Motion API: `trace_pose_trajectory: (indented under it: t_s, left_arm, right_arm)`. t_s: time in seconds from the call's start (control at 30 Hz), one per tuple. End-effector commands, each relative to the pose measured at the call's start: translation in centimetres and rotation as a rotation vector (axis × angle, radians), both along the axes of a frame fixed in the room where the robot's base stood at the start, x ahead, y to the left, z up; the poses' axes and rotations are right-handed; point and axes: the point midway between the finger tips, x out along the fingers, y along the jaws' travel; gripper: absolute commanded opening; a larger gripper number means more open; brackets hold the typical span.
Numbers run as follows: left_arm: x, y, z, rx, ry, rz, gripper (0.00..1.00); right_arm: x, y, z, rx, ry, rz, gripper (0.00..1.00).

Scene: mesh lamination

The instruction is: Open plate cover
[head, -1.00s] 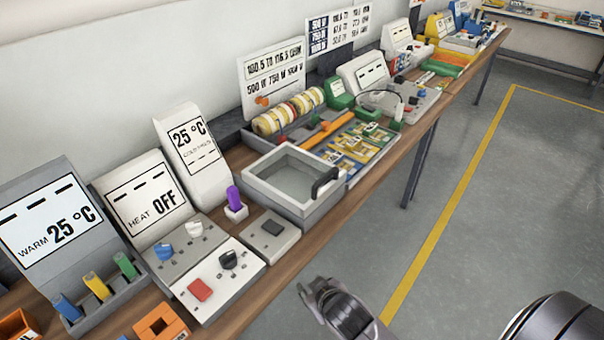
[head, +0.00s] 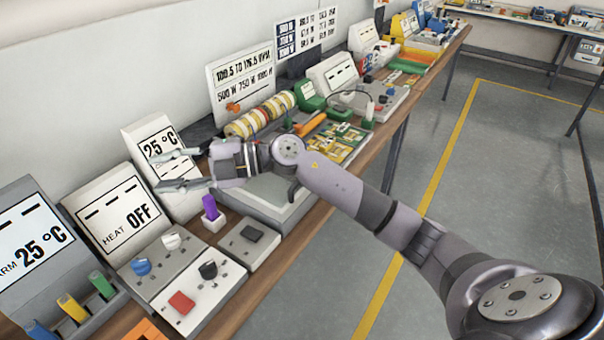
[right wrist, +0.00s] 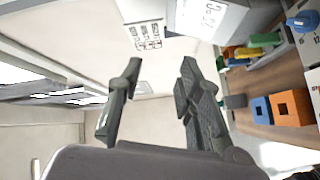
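A grey box-like plate unit (head: 262,203) with a dark handle (head: 293,190) on its right side sits on the bench in the head view. My right arm and gripper hide much of its top, so I cannot tell how its cover stands. My right gripper (head: 166,171) reaches over the unit, pointing left, with its fingers in front of the 25 °C display (head: 152,148). In the right wrist view the gripper (right wrist: 160,72) has its fingers apart with nothing between them. My left gripper is not in view.
On the bench left of the unit are a small block with a black pad (head: 254,236), a purple-topped holder (head: 212,219), a knob panel (head: 188,290) and the HEAT OFF display (head: 112,213). Coloured coils (head: 258,119) stand behind. The floor (head: 500,200) at right is clear.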

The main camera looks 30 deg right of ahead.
Motion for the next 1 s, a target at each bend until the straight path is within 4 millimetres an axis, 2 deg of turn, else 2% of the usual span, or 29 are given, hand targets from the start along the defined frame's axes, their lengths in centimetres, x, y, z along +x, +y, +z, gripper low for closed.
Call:
trace_pose_trajectory:
  t_s: [0.07,0.13,0.17,0.23,0.3,0.4,0.5,0.6,0.73,0.87,1.0]
  left_arm:
    - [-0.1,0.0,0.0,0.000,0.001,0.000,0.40]
    - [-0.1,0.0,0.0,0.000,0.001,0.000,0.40]
    - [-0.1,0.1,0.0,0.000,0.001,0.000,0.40]
    - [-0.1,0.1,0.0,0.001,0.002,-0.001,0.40]
    - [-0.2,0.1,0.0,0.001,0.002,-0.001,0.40]
    - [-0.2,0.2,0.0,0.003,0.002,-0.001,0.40]
    - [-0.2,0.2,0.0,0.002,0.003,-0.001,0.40]
    - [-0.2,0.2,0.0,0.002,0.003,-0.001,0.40]
    - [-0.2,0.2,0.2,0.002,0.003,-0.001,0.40]
    - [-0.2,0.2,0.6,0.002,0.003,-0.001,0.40]
    - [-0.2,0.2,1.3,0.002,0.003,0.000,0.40]
  right_arm:
    - [0.8,-2.5,-1.1,-0.229,0.036,0.043,0.33]
    - [1.4,-6.0,-2.4,-0.435,0.108,0.046,0.33]
    - [1.6,-7.9,-2.7,-0.520,0.148,0.034,0.33]
    - [2.0,-12.9,-3.1,-0.706,0.255,-0.021,0.33]
    - [1.9,-18.2,-2.7,-0.858,0.372,-0.102,0.33]
    - [1.0,-24.8,-1.3,-1.012,0.532,-0.231,0.33]
    - [-0.3,-29.2,0.0,-1.097,0.655,-0.333,0.33]
    - [-1.1,-31.4,0.8,-1.135,0.722,-0.389,0.33]
    - [-1.3,-32.0,0.3,-1.148,0.748,-0.404,0.33]
    - [-1.0,-31.8,-1.5,-1.148,0.747,-0.401,0.33]
    - [-0.5,-31.5,-4.4,-1.147,0.746,-0.397,0.33]
